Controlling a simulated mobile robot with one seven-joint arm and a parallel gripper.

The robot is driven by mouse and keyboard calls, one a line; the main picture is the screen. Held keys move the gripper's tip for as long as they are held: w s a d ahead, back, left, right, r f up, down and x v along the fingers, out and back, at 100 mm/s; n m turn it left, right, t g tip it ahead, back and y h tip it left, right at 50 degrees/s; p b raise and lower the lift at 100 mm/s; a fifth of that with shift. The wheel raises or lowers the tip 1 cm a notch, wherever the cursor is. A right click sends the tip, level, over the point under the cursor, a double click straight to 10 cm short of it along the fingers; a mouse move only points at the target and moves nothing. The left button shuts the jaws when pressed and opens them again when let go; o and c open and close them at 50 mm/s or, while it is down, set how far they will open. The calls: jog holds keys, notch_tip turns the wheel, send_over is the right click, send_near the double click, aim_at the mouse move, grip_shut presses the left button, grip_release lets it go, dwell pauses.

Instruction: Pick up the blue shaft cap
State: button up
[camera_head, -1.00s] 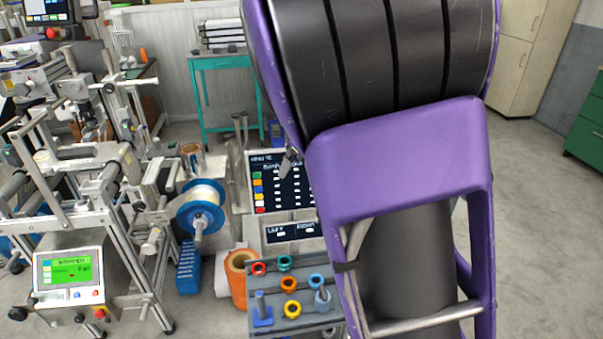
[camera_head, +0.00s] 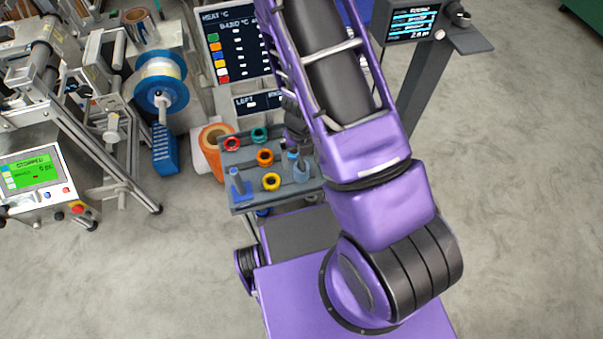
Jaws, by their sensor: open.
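The blue shaft cap (camera_head: 292,155) is a small light-blue ring at the right side of a grey stepped rack (camera_head: 252,196).
Red (camera_head: 232,144), green (camera_head: 260,134), orange (camera_head: 265,157) and yellow (camera_head: 271,182) rings sit on the rack.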

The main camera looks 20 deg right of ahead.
aim_at(301, 166)
notch_tip(301, 166, down, 4)
jog(key=shift+r+b, duration=0.2)
jog(key=shift+b, duration=0.25)
jog(key=f, duration=0.1)
jog(key=f+b, duration=0.1)
jog(key=f, duration=0.1)
jog(key=w+f, duration=0.1)
jog(key=f, duration=0.1)
jog(key=shift+d+b, duration=0.25)
jog(key=shift+b, duration=0.1)
grip_shut()
